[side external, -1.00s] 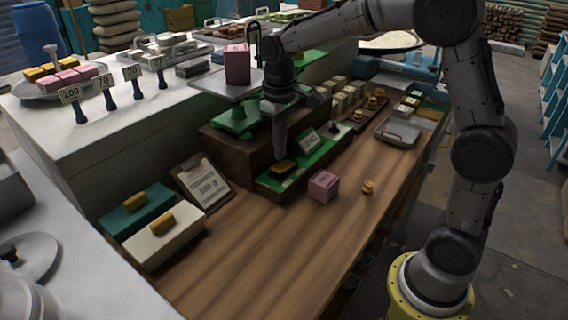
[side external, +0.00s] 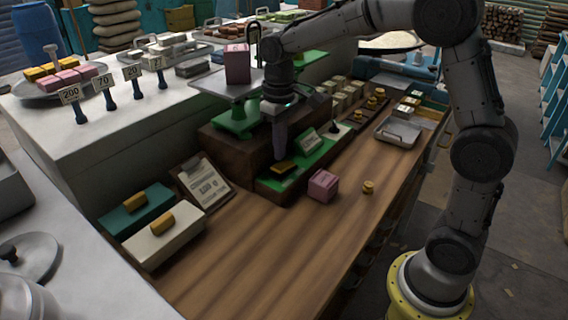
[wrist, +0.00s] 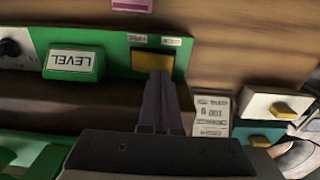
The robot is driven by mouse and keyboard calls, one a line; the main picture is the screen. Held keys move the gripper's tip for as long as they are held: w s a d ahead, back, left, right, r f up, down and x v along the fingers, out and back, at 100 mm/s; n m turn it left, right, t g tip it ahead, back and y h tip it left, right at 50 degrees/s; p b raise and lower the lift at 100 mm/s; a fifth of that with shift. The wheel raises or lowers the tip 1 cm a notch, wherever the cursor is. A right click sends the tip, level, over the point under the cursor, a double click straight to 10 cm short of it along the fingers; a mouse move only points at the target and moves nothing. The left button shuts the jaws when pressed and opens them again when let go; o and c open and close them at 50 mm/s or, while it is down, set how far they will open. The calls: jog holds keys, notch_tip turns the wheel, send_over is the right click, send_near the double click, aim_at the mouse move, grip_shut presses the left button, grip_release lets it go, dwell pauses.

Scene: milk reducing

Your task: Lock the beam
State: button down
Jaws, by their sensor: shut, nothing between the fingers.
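The balance (side external: 236,120) is green and stands on a dark brown base (side external: 225,145); my arm hides part of its beam. A green panel (side external: 305,160) runs along the front of the base. On it is a yellow, black-edged plate (side external: 290,168), which also shows in the wrist view (wrist: 143,61). A "LEVEL" block (wrist: 73,62) and a black knob (wrist: 10,47) are on the same panel. My gripper (side external: 279,156) is shut and empty, pointing down. Its fingertips (wrist: 160,76) overlap the yellow plate's edge; I cannot tell whether they touch it.
A pink box (side external: 237,64) sits on the balance's left pan. A pink cube (side external: 322,186) and a small brass weight (side external: 368,187) stand on the wooden counter. A clipboard (side external: 205,185) and two lidded boxes lie left.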

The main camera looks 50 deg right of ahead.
aim_at(280, 166)
jog(key=shift+f, duration=1.45)
dwell(0.7)
jog(key=shift+r, duration=3.55)
jog(key=s+a+r+t, duration=0.1)
jog(key=s+r+t, duration=0.1)
jog(key=s+r, duration=0.3)
jog(key=s+r+t, duration=0.2)
jog(key=s+r, duration=0.1)
jog(key=s, duration=0.5)
jog(key=s+f+t, duration=0.1)
jog(key=s+f, duration=0.6)
jog(key=s, duration=0.3)
jog(key=shift+s+a+f+t, duration=0.15)
jog(key=shift+a+f+t, duration=0.15)
jog(key=shift+f, duration=0.05)
